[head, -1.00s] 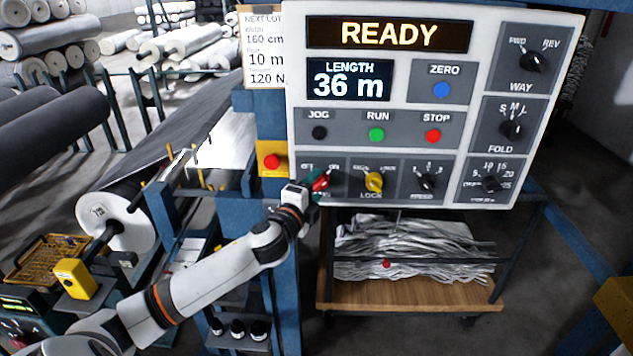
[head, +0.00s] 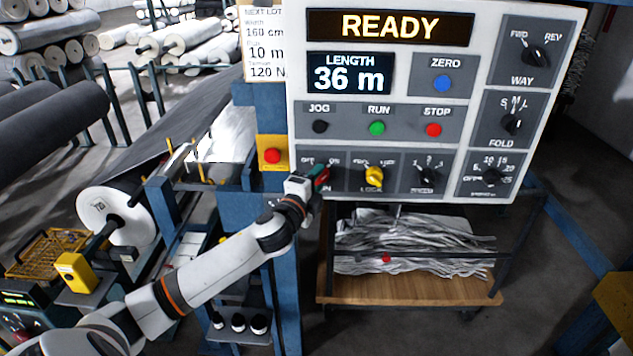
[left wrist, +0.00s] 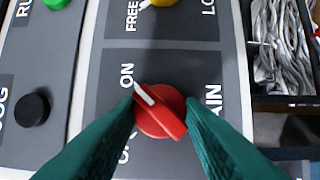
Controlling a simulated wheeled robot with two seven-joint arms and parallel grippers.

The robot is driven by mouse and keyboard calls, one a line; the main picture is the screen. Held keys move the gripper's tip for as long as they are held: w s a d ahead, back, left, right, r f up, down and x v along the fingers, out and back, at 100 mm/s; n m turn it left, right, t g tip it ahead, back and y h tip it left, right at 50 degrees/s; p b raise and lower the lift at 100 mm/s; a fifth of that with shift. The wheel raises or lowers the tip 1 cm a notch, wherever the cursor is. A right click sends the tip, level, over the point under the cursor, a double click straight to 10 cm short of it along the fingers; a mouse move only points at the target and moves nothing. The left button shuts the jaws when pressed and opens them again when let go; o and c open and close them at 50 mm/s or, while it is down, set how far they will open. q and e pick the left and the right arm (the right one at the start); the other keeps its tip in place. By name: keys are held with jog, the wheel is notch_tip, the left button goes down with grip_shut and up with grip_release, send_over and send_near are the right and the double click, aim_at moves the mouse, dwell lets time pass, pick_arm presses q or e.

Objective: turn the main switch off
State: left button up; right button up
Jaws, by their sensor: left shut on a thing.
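The main switch is a red knob with a white pointer line, seen close in the left wrist view (left wrist: 160,112) at the lower left of the control panel (head: 480,90). Its white line points toward the ON label; the OFF label is partly hidden by a finger. My left gripper (left wrist: 160,115) has its green fingers on both sides of the red knob, shut on it. In the head view the gripper (head: 319,178) covers most of the switch. The display (head: 390,28) reads READY. My right gripper is not in view.
The yellow lock knob (head: 374,174) sits just right of the switch. A red button on a yellow box (head: 272,156) is just left of the panel. Jog (head: 320,127), run (head: 377,128) and stop (head: 433,130) buttons are above. A cart (head: 410,288) with grey material stands below.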

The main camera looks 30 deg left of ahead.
pick_arm(q)
jog(key=shift+w+d+f+n+t+y+b, duration=0.15)
jog(key=shift+n+y+b, duration=1.3)
jog(key=shift+n+b, duration=1.95)
jog(key=shift+d+f+n+t+y+b, duration=0.2)
jog(key=shift+n+y+b, duration=1.3)
jog(key=shift+n+b, duration=1.9)
jog(key=shift+w+d+f+n+t+y+b, duration=0.1)
jog(key=shift+f+n+t+y+b, duration=0.15)
jog(key=shift+n+y+b, duration=2.2)
jog(key=n+h, duration=0.1)
jog(key=n, duration=0.3)
jog(key=shift+r+h+b, duration=0.1)
jog(key=shift+h+b, duration=0.2)
jog(key=shift+h, duration=0.1)
jog(key=o, duration=1)
